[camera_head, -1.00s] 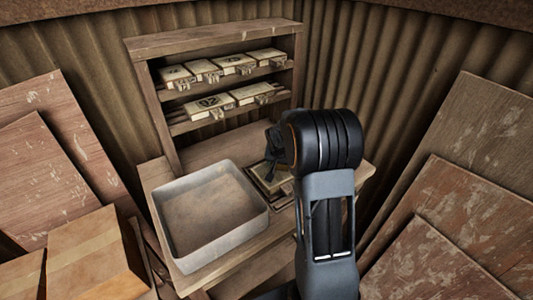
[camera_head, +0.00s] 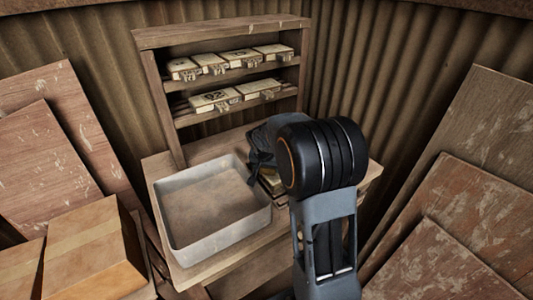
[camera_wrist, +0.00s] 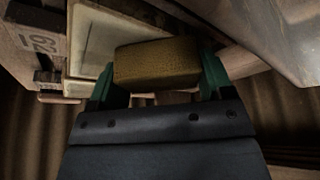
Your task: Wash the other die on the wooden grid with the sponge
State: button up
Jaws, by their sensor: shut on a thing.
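In the wrist view, my gripper (camera_wrist: 158,75) has green fingers shut on a yellow-brown sponge (camera_wrist: 156,63). The sponge is over or beside the edge of a pale cream die (camera_wrist: 98,42), which has a darker frame. I cannot tell whether they touch. In the head view, my dark gripper (camera_head: 262,150) is bent down over the table just right of the basin, and the sponge is hidden there. Only a small part of a die on the wooden grid (camera_head: 272,183) shows below it; my arm covers the rest.
A grey basin (camera_head: 170,215) stands on the wooden table (camera_head: 160,164) left of my gripper. Behind is a shelf (camera_head: 222,40) with several boxed dies (camera_head: 240,58) on two levels. Cardboard boxes (camera_head: 92,250) are at left; wooden boards (camera_head: 485,130) lean at right.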

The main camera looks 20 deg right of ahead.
jog(key=shift+a+r+p, duration=0.2)
jog(key=shift+r+p, duration=2.25)
jog(key=shift+r, duration=1.65)
